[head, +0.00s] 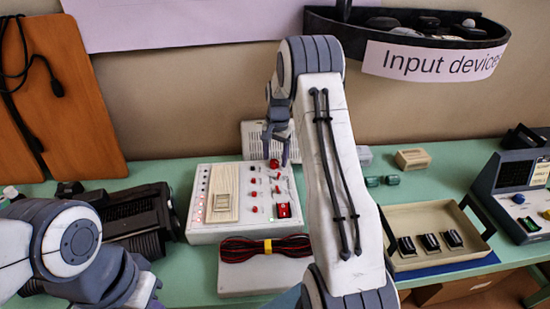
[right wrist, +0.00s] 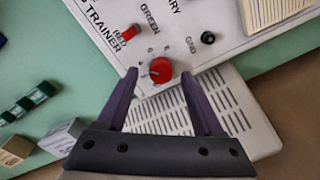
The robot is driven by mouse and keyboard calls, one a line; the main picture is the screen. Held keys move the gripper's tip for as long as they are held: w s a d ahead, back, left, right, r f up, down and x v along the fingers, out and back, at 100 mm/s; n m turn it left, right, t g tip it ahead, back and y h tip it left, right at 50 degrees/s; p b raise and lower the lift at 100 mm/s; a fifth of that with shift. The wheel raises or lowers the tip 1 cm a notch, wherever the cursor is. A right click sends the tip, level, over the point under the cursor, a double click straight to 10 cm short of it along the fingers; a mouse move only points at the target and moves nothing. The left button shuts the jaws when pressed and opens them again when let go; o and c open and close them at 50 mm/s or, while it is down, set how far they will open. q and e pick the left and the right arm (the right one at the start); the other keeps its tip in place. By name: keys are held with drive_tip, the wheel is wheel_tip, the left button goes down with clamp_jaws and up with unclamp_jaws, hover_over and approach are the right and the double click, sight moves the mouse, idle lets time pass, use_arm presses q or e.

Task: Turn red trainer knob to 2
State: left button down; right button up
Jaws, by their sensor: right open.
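The red trainer knob (right wrist: 160,70) sits near the edge of the white trainer board (right wrist: 225,50), with small dial marks around it too small to read. My right gripper (right wrist: 159,75) is open, with one purple finger on each side of the knob and gaps showing between; I cannot tell if either touches. A pale mark shows on the knob, but its setting is unclear. In the head view the knob (head: 274,163) is at the board's far edge, below my right gripper (head: 276,160). My left arm is at the lower left; its fingers do not show.
A red jack (right wrist: 131,32) and a black jack (right wrist: 207,38) stand near the knob. A white vented box (right wrist: 235,105) lies behind the board. Red and black cable (head: 265,248) lies in front. A tan tray (head: 440,262) is at right.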

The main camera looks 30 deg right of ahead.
drive_tip(key=shift+f, duration=0.6)
clamp_jaws()
drive_tip(key=shift+w+n, duration=0.1)
drive_tip(key=shift+n, duration=0.3)
drive_tip(key=n+p, duration=0.1)
drive_tip(key=n, duration=0.2)
drive_tip(key=shift+r, duration=0.1)
drive_tip(key=shift+w+n+p, duration=0.1)
drive_tip(key=shift+n+p, duration=0.25)
drive_tip(key=shift+n, duration=2.15)
